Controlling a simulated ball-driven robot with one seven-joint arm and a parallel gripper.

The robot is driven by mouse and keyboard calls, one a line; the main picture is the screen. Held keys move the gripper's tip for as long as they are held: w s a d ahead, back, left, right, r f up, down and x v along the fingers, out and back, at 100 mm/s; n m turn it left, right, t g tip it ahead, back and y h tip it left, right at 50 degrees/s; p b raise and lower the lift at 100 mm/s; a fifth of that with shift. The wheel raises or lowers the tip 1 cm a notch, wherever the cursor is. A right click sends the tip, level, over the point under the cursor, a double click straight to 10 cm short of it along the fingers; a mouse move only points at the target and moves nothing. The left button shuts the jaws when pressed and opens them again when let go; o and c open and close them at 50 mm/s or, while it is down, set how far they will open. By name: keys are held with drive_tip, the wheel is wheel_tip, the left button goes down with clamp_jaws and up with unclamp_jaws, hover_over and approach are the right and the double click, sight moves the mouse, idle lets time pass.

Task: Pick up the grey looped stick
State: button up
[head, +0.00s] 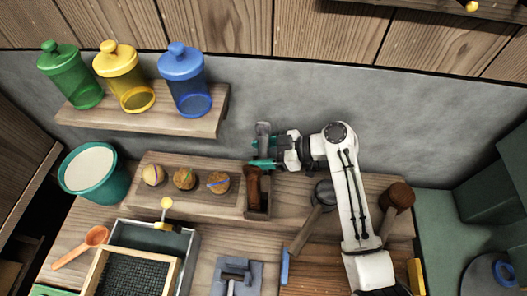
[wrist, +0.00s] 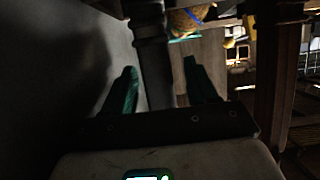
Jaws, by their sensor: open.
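The grey looped stick (head: 263,131) stands upright, its grey top showing beside my gripper (head: 264,154) in the head view. Its lower part is hidden behind the gripper and a brown handle (head: 254,186) at the wooden holder (head: 258,214). In the wrist view the grey shaft (wrist: 152,58) runs between the two green fingers of my gripper (wrist: 160,66). The loop does not show clearly.
A shelf (head: 200,124) with green, yellow and blue jars hangs at upper left.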

drive_tip(key=shift+w+a+f, duration=0.1)
drive_tip(key=shift+a+f, duration=0.15)
drive_tip(key=shift+a, duration=0.25)
drive_tip(key=c, duration=1)
drive_tip(key=shift+c, duration=0.2)
